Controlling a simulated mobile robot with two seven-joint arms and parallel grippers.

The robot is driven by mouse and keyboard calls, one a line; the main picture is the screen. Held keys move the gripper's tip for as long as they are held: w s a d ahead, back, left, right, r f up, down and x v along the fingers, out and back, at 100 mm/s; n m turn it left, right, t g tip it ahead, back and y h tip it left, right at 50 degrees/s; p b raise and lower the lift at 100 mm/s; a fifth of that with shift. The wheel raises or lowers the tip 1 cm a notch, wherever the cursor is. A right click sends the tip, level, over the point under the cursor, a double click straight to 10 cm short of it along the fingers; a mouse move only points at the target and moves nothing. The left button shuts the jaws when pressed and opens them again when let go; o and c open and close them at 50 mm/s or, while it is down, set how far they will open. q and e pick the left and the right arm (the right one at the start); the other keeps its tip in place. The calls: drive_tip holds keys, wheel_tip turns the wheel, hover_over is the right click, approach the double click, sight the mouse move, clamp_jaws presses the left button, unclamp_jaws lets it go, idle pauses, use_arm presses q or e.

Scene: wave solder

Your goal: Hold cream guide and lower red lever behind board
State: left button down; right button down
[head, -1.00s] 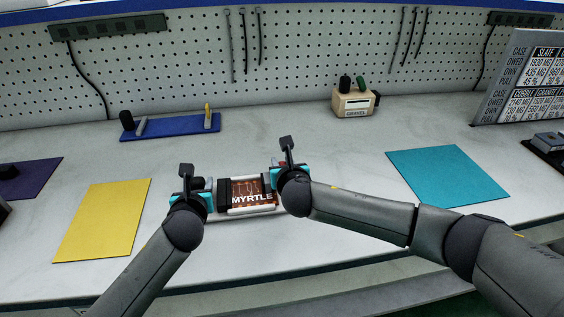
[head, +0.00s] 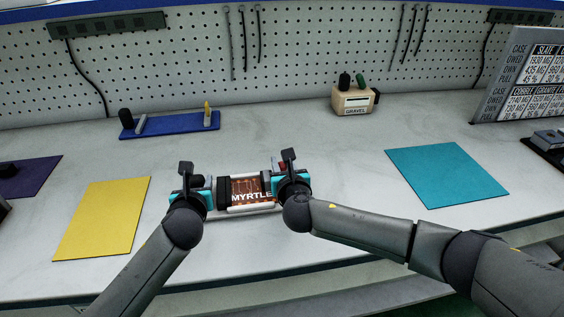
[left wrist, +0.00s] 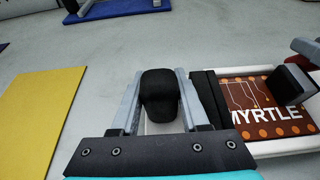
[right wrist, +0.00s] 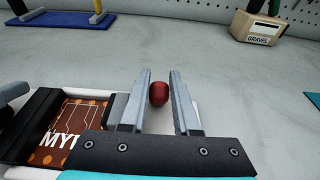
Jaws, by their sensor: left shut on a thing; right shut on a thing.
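The brown board marked MYRTLE (head: 251,189) lies in a fixture with cream rails (head: 250,209) and black end pieces, between my two grippers. It shows on the right of the left wrist view (left wrist: 262,100). My left gripper (head: 190,187) is shut on a black grip (left wrist: 160,95) at the fixture's left end, with a pale part showing under it. My right gripper (head: 289,178) is at the right end. In the right wrist view the red lever's rounded knob (right wrist: 159,93) sits between its fingers, and it is shut on it. The lever's lower part is hidden.
A blue stand (head: 170,126) and a tan box marked GRAVEL (head: 354,101) stand behind. A yellow mat (head: 103,218) lies left, a teal mat (head: 446,175) right. A sign (head: 525,75) stands at far right. The bench behind the board is clear.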

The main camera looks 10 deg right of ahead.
drive_tip(key=c, duration=0.6)
unclamp_jaws()
drive_tip(key=shift+c, duration=0.2)
drive_tip(key=shift+v, duration=6.05)
